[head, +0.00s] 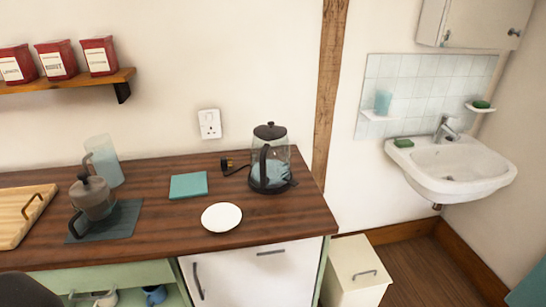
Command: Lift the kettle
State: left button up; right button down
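The kettle (277,160) stands upright near the right end of the wooden counter (160,235). It has a clear glass body, a dark lid with a knob, a black handle on its front left side and a dark base. Neither of my grippers is in the head view.
A white plate (221,217) and a teal square (188,186) lie left of the kettle. A plug (228,164) lies beside it. A lidded pot (91,196) on a dark mat, a clear jug (105,160) and a wooden board (22,214) stand further left. The counter's front right is clear.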

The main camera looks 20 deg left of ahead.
aim_at(271, 162)
jog(key=u, duration=1)
jog(key=k+l+u, duration=0.2)
jog(key=k+l, duration=0.15)
jog(key=k, duration=0.15)
